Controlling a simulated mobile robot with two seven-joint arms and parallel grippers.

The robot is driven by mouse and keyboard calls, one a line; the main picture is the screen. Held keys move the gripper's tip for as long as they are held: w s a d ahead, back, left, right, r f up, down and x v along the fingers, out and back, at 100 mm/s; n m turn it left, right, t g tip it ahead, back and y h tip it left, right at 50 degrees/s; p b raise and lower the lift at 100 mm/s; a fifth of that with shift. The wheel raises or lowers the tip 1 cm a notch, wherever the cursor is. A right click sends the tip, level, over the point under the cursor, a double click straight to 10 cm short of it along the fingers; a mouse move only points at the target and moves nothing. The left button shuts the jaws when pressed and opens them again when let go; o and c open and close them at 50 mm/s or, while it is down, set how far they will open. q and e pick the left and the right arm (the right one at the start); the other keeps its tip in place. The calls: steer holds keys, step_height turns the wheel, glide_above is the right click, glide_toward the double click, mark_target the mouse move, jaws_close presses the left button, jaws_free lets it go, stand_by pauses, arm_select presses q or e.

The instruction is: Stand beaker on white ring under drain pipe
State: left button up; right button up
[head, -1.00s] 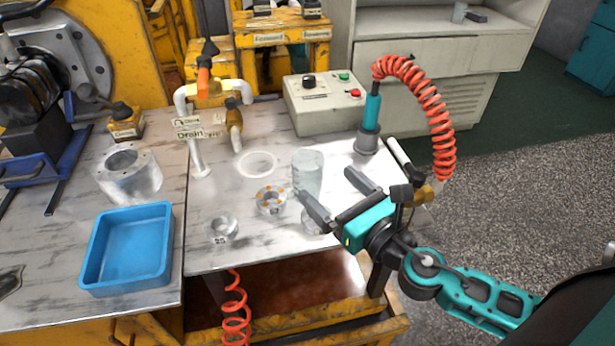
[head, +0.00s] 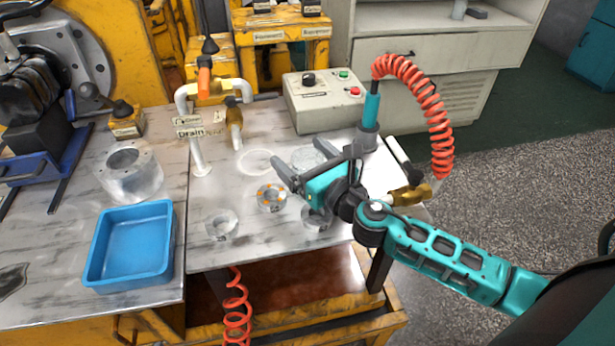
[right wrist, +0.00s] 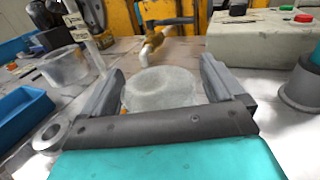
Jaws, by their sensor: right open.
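The clear beaker (head: 306,155) stands on the metal table, partly hidden by my right gripper (head: 300,162). In the right wrist view the beaker (right wrist: 162,90) lies between the two open fingers, which do not visibly close on it. The white ring (head: 257,162) is a flat, empty circle on the table, just left of the beaker. My left gripper is out of view.
A ring with orange dots (head: 271,197) and a small clear ring part (head: 221,225) lie in front. A blue tray (head: 130,280) and clear cylinder (head: 132,182) are at left. A control box (head: 325,115) and teal tool with red coiled hose (head: 370,110) stand behind.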

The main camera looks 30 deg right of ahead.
steer(key=c, duration=1.1)
